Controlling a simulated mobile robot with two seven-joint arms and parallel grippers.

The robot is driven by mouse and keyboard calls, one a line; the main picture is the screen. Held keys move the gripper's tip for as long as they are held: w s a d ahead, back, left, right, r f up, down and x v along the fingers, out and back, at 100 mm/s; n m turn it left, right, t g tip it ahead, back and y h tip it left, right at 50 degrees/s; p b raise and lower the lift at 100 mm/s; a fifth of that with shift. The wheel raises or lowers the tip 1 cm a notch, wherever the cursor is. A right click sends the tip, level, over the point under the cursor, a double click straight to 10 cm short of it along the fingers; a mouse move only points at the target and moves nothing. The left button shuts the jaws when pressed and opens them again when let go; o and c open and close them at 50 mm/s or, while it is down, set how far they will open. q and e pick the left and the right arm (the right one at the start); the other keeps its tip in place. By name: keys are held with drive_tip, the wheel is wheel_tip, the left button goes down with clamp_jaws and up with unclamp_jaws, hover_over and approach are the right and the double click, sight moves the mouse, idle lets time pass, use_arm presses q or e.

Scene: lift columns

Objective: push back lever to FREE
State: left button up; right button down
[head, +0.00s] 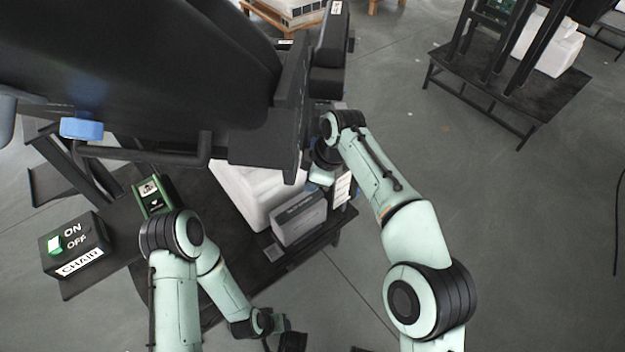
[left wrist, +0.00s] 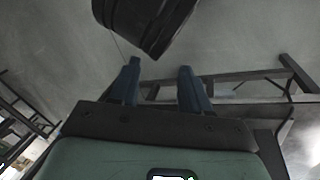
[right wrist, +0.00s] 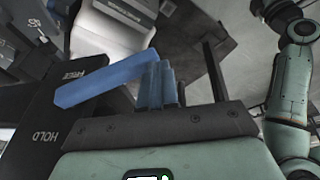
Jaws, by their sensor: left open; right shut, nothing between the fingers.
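In the right wrist view a blue lever (right wrist: 105,82) reaches from beside the FREE mark (right wrist: 74,76) on a black panel (right wrist: 62,118) to my fingers. The HOLD mark (right wrist: 46,136) is lower on the same panel. My right gripper (right wrist: 160,80) is shut with nothing in it, its blue fingertips right by the lever's end; I cannot tell if they touch. In the head view my right gripper (head: 321,177) is beside the black chair's (head: 170,60) right side, partly hidden by my arm. My left gripper (left wrist: 160,72) is open and empty, low in the head view.
A box with ON and OFF marks and a CHAIR label (head: 75,245) stands at left. A blue pad (head: 81,128) sits on the chair's left. White and grey casings (head: 299,218) fill the space below the chair. Another dark stand (head: 510,90) is at the far right; the floor between is clear.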

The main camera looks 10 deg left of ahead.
use_arm(q)
drive_tip(key=shift+s+d+r+g+p, duration=0.25)
drive_tip(key=shift+s+r+p, duration=0.1)
drive_tip(key=shift+s, duration=0.25)
drive_tip(key=shift+s+d+r+g+p, duration=0.15)
drive_tip(key=shift+s+d+r+p, duration=0.15)
drive_tip(key=shift+s, duration=0.25)
use_arm(e)
drive_tip(key=shift+f, duration=0.25)
use_arm(q)
drive_tip(key=s+d+r+g+h+p, duration=0.1)
drive_tip(key=s+d+r+p, duration=0.1)
drive_tip(key=s+r+p, duration=0.2)
drive_tip(key=shift+s+r+g, duration=0.4)
drive_tip(key=shift+s+r, duration=0.1)
drive_tip(key=shift+s, duration=0.2)
use_arm(e)
drive_tip(key=v, duration=1.3)
drive_tip(key=shift+r, duration=0.25)
use_arm(q)
drive_tip(key=shift+d, duration=0.15)
use_arm(e)
drive_tip(key=shift+s, duration=0.1)
